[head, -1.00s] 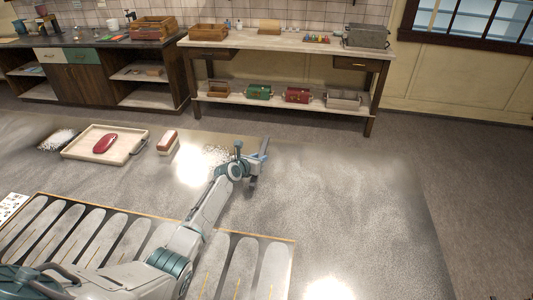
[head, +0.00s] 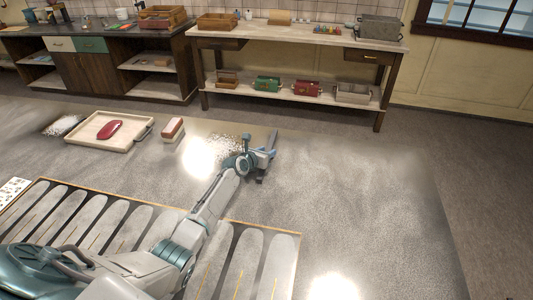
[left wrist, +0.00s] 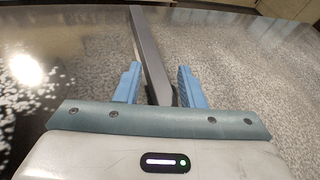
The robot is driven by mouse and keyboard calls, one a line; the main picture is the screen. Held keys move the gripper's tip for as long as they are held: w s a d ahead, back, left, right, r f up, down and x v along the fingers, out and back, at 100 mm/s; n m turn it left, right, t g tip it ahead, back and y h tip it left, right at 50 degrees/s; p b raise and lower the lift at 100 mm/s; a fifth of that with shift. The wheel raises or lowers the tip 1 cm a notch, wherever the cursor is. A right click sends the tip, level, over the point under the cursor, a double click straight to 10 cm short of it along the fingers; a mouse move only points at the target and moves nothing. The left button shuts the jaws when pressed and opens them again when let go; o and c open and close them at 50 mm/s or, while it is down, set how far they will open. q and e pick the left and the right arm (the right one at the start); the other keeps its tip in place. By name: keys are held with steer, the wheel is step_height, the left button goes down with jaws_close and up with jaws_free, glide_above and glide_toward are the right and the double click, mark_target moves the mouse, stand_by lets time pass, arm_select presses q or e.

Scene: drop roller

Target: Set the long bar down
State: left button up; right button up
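The long bar (left wrist: 150,55) is a grey, straight strip in the left wrist view. It runs away from my left gripper (left wrist: 160,85), between its two blue fingers. The fingers stand apart, and a gap shows on each side of the bar. I cannot tell whether the bar rests on the floor. My right gripper is not in view.
A tray (head: 82,136) with a red object (head: 110,130) lies on the floor to the left. A red and white block (head: 172,130) stands beside it. A panel with pale slats (head: 240,255) lies in front. A workbench (head: 300,32) stands behind. The floor to the right is clear.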

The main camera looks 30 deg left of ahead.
arm_select(q)
steer(key=shift+o, duration=0.9)
steer(key=shift+s+r, duration=0.1)
steer(key=p+v, duration=0.2)
steer(key=p, duration=0.1)
steer(key=shift+s+r, duration=0.15)
steer(key=shift+r, duration=0.2)
steer(key=v, duration=0.5)
steer(key=p+v, duration=0.1)
steer(key=v, duration=0.2)
steer(key=shift+s+f, duration=0.15)
steer(key=shift+f, duration=0.1)
steer(key=shift+s+a+r, duration=0.1)
steer(key=shift+s+r, duration=0.1)
steer(key=shift+s, duration=0.3)
steer(key=shift+s+r, duration=0.1)
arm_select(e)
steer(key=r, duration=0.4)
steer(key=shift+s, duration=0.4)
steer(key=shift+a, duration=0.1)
